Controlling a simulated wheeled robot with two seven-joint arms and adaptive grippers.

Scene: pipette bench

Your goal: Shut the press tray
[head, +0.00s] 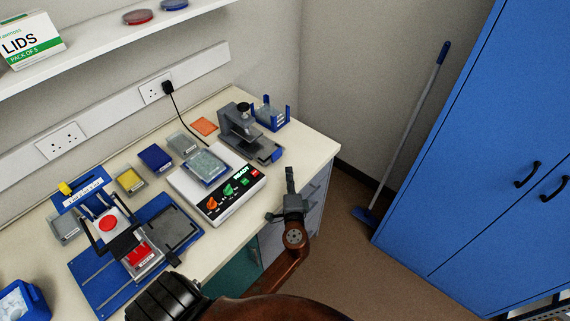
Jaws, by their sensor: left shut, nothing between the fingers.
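A blue press with a white label strip, a yellow knob and black side arms stands at the left of the bench; its blue base (96,291) has pale rails. A round red disc (108,223) shows between the arms. A grey holder with a red top (142,254) sits forward of the disc on the base, which I take as the press tray, pulled out. A dark grey plate (178,226) lies to its right. My left gripper (290,172) is shut and empty, pointing up the picture, by the bench's right front edge, well right of the press. My right gripper is not in view.
A white control box (239,202) with coloured knobs lies between the press and my gripper. A grey stand (237,128) and a blue rack (269,117) stand behind. Small boxes (155,157) line the wall side.

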